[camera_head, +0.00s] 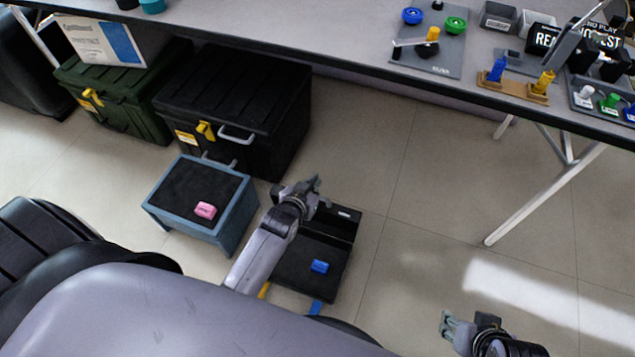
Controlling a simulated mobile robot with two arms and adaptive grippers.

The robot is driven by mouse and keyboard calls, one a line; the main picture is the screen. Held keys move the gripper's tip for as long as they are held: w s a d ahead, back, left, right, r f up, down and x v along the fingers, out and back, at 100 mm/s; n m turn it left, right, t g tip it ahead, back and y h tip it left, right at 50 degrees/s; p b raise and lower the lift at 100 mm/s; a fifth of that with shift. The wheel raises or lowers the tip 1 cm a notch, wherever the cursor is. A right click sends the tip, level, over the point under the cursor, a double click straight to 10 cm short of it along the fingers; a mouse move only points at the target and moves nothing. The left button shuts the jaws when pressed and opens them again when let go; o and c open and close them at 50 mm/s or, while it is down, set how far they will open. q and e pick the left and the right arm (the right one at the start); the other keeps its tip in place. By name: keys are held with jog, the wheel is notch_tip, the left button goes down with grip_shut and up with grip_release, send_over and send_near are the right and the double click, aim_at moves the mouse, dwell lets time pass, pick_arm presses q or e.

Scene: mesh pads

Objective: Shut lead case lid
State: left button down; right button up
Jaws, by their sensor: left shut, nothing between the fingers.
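A black case (299,270) stands open on the floor, and a small blue block (319,266) lies in it. A dark panel with a small white mark, apparently its lid (347,226), is at its far side. My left arm covers the case's left part. My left gripper (314,185) is shut and empty, just beyond the far left corner of the case. I cannot tell whether it touches the lid. My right gripper (446,325) is at the lower right, away from the case; its finger opening is unclear.
A blue-grey box (231,228) with a pink block (205,210) stands left of the case. A large black chest (245,90) and a green chest (115,100) stand behind. A workbench (330,45) crosses the top. The floor right of the case is clear.

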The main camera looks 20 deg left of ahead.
pick_arm(q)
jog(key=shift+g, duration=0.3)
jog(key=w+f+b, duration=0.1)
jog(key=f, duration=0.1)
jog(key=w+f+b, duration=0.2)
jog(key=f, duration=0.1)
jog(key=w+f+b, duration=0.1)
jog(key=f, duration=0.2)
jog(key=shift+w+a+b, duration=0.3)
jog(key=shift+w+b, duration=0.05)
jog(key=shift+s, duration=0.5)
pick_arm(e)
jog(key=w+a+r+t+y, duration=0.1)
jog(key=w+a+r+t, duration=0.1)
jog(key=w+r+t, duration=0.2)
jog(key=shift+w+a+t, duration=0.2)
jog(key=shift+w+t, duration=0.1)
jog(key=shift+w, duration=1.25)
pick_arm(q)
jog(key=shift+s+f, duration=0.1)
jog(key=shift+s, duration=0.05)
